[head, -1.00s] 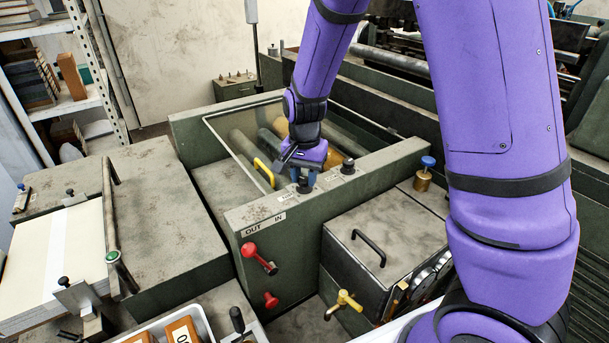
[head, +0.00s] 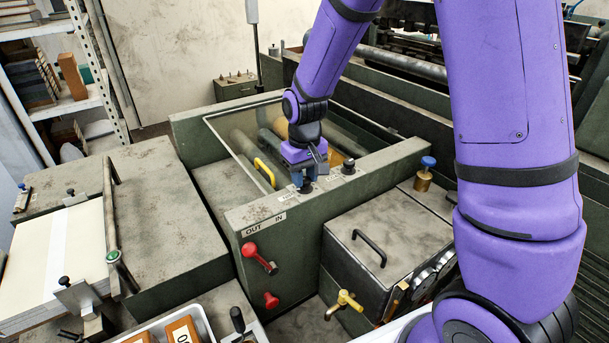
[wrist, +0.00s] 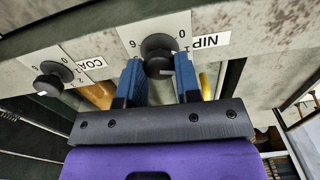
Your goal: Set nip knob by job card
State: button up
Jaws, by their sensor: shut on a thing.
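The nip knob (wrist: 158,66) is a black round knob on a light dial plate marked 0, 1 and 6, beside a NIP label (wrist: 210,41) in the wrist view. My gripper (wrist: 160,78) is shut on the knob, with one blue finger on each side of it. In the head view my gripper (head: 304,181) points down at the top of the green machine wall, and its fingers partly cover the knob. A second black knob (wrist: 47,85) by a COA label sits to its left in the wrist view. The job card cannot be made out.
A yellow handle (head: 264,172) stands close left of my gripper. A red lever (head: 258,258) sits below on the wall front, by OUT and IN marks. A lidded box with a black handle (head: 369,248) is at right.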

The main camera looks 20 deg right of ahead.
jog(key=shift+n, duration=0.6)
jog(key=o, duration=0.9)
jog(key=shift+r, duration=0.1)
notch_tip(320, 180, up, 11)
jog(key=shift+f, duration=0.15)
dwell(0.3)
